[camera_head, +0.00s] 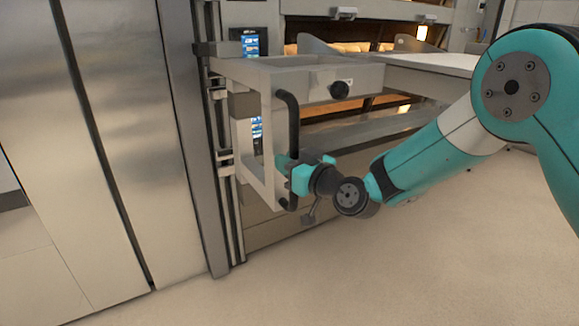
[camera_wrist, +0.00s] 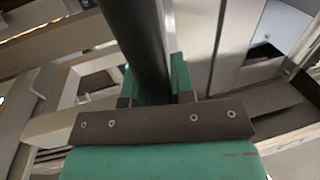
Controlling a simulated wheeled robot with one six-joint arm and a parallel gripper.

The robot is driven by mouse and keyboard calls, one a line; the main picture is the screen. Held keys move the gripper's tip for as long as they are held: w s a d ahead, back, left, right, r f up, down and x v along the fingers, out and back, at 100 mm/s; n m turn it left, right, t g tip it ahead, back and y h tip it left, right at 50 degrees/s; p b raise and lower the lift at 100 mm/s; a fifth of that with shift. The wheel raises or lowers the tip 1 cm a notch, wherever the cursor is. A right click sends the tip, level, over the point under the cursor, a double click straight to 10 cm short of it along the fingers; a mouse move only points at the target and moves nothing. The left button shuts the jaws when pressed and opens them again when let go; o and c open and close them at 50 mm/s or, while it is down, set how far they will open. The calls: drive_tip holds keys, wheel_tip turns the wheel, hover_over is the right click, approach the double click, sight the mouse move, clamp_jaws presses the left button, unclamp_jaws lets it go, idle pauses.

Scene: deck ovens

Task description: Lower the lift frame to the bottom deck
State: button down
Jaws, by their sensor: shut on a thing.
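The lift frame (camera_head: 255,75) is a pale grey metal frame on a vertical rail (camera_head: 225,180) at the left of the ovens. It stands at about the middle height of that rail. My gripper (camera_head: 287,166) is shut around the lower part of the handle. In the wrist view the dark handle bar (camera_wrist: 138,45) runs between the teal fingers of my gripper (camera_wrist: 155,88). The frame's lower part is partly hidden by my gripper.
The deck oven (camera_head: 350,47) glows orange behind the frame, with a lit display (camera_head: 250,45) beside it. A pale flat loading surface (camera_head: 440,62) extends right from the frame. Steel cabinet panels (camera_head: 130,120) stand at the left. The floor (camera_head: 350,270) in front is clear.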

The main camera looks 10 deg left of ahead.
wheel_tip(320, 180, down, 39)
drive_tip(key=b, duration=3.3)
drive_tip(key=shift+a+b, duration=0.15)
drive_tip(key=shift+b, duration=0.15)
drive_tip(key=shift+s+r, duration=0.1)
drive_tip(key=c, duration=1)
unclamp_jaws()
drive_tip(key=b+v, duration=0.7)
drive_tip(key=v, duration=1)
drive_tip(key=shift+s+d+r, duration=0.1)
drive_tip(key=shift+s+d, duration=0.05)
drive_tip(key=shift+d, duration=0.05)
